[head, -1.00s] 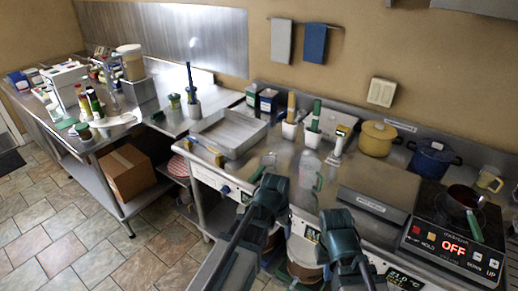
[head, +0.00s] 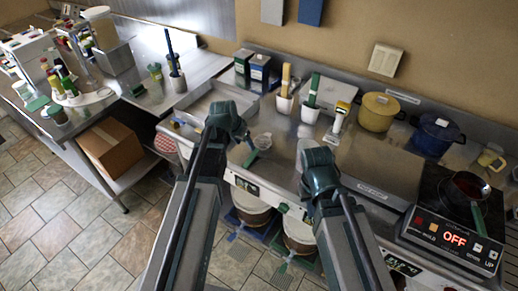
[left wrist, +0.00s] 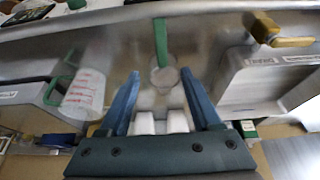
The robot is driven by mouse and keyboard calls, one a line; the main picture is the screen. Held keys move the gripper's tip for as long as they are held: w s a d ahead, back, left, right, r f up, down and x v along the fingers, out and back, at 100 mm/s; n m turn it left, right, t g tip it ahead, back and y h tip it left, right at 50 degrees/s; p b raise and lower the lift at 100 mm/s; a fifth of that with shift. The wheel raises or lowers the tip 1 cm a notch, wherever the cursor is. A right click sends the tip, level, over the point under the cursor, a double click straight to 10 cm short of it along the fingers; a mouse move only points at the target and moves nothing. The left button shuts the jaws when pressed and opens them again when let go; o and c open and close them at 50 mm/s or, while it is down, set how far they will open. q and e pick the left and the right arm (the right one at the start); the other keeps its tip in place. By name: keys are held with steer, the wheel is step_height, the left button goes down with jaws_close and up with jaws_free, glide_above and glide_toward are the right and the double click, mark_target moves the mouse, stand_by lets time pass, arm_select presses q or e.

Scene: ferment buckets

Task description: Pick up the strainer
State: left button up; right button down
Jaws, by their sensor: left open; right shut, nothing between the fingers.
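The strainer lies on the steel counter. In the head view its round mesh bowl (head: 263,141) and green handle (head: 251,158) show just right of my left gripper (head: 228,118). In the left wrist view the strainer's bowl (left wrist: 163,77) appears between and beyond the fingertips, with the green handle (left wrist: 160,42) pointing away toward the counter edge. My left gripper (left wrist: 160,82) is open and empty. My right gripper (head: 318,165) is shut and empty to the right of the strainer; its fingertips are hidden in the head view.
A clear jug with red marks (left wrist: 82,90) stands beside the strainer in the left wrist view. A steel tray (head: 207,101) lies to the left. White pots (head: 284,103) with brushes stand behind. A grey box (head: 375,167) and a hob (head: 450,222) are on the right.

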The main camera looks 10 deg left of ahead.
arm_select(q)
steer(key=b, duration=0.6)
glide_above(251, 158)
steer(key=s, duration=0.2)
steer(key=f, duration=0.6)
steer(key=shift+w+a+f, duration=0.15)
steer(key=shift+a+f, duration=0.05)
steer(key=shift+f, duration=0.2)
steer(key=b+x, duration=0.4)
steer(key=shift+s+a+f, duration=0.25)
steer(key=shift+a+f, duration=0.05)
steer(key=shift+f, duration=0.05)
steer(key=shift+w+d+f+b, duration=0.1)
steer(key=shift+w+f+b, duration=0.1)
steer(key=shift+f+b, duration=0.3)
steer(key=shift+r, duration=0.15)
jaws_close()
